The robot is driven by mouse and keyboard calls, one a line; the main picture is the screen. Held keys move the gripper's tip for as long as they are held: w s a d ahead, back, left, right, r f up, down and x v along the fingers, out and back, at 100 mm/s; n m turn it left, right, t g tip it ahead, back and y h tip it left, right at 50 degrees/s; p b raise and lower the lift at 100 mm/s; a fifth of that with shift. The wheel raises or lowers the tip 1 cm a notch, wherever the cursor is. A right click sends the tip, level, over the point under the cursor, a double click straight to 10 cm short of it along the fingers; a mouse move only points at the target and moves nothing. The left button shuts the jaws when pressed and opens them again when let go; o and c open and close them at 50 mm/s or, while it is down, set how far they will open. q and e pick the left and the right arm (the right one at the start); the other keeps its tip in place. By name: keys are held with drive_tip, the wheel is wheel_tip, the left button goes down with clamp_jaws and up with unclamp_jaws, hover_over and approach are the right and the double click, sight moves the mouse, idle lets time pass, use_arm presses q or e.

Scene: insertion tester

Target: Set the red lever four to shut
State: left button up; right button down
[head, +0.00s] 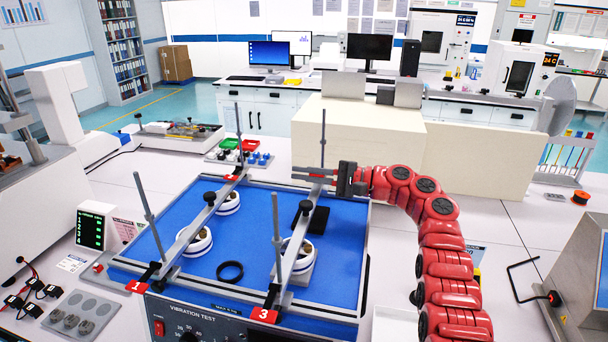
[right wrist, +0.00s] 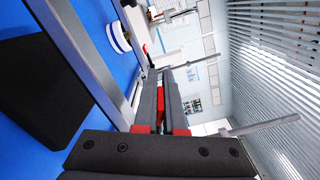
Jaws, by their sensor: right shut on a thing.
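Red lever four (head: 316,179) is at the far end of the right clamp bar on the blue vibration table, mostly hidden by my right gripper (head: 306,175). My right gripper reaches in from the right, with its fingers pointing left, and is shut on the lever. In the right wrist view, a strip of red lever four (right wrist: 161,115) shows between the dark fingers (right wrist: 168,95). The lever's exact angle is hard to tell. My left gripper is not in view.
Red levers 1 (head: 137,286), 3 (head: 265,315) and 2 (head: 232,176) sit at the other bar ends. Upright threaded rods (head: 277,235) stand near them. White round parts (head: 195,241) and a black block (head: 318,221) lie on the blue table (head: 340,265). A cream box (head: 375,140) stands behind.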

drive_tip(key=c, duration=1)
unclamp_jaws()
drive_tip(key=shift+d, duration=0.1)
drive_tip(key=b+v, duration=0.4)
drive_tip(key=v, duration=1.3)
drive_tip(key=shift+d, duration=0.1)
